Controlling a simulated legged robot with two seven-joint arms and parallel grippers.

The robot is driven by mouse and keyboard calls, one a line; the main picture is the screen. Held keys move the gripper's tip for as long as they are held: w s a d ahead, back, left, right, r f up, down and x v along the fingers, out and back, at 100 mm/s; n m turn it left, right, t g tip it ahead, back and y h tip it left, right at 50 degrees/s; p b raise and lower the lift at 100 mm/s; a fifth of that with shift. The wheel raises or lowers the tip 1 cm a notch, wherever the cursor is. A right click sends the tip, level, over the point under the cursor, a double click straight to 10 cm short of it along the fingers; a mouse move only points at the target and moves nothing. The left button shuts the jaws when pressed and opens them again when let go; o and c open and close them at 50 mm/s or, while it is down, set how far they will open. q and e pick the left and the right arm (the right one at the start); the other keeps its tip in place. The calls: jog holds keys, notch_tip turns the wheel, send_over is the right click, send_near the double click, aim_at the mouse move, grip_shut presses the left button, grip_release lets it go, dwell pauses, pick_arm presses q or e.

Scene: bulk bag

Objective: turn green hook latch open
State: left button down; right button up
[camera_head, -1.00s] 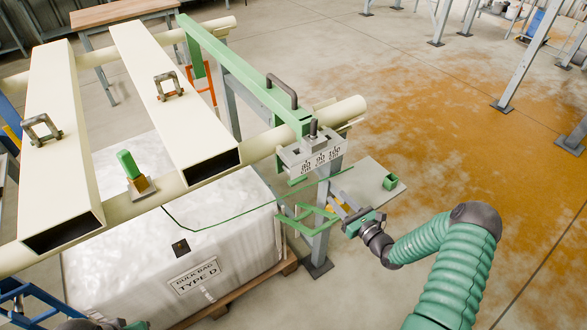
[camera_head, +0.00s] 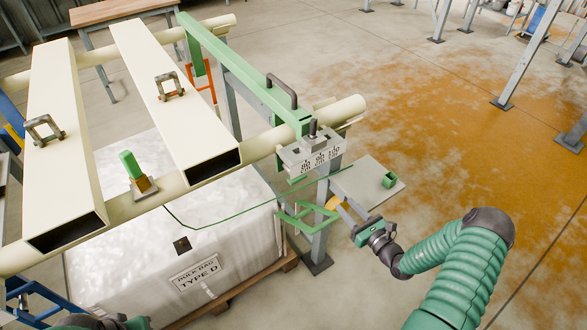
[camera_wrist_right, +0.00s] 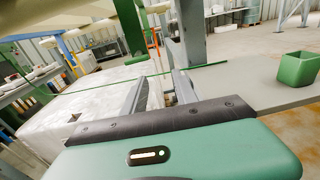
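Green hook-like bars (camera_head: 300,214) stick out beside the grey post under the scale plate, at the bag's right edge in the head view. A small orange-yellow piece (camera_head: 333,203) shows beside them, close to my right fingertips. My right gripper (camera_head: 344,206) is to the right of the post, pointing up and left. Its two fingers are apart in the right wrist view (camera_wrist_right: 158,90), and I see nothing clearly held. Whether a fingertip touches the green bars cannot be told. My left gripper does not show; only a bit of my left arm is at the bottom left.
The white bulk bag (camera_head: 115,220) sits on a pallet under cream beams (camera_head: 175,110). A scale plate (camera_head: 316,158) juts out above my gripper. A grey shelf with a green cup (camera_head: 389,180) is behind it. The floor to the right is open.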

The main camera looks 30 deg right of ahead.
jog(key=s+d+b, duration=0.1)
jog(key=s+b, duration=0.1)
jog(key=s, duration=1.4)
jog(key=shift+s+d+r, duration=0.25)
jog(key=shift+s, duration=0.1)
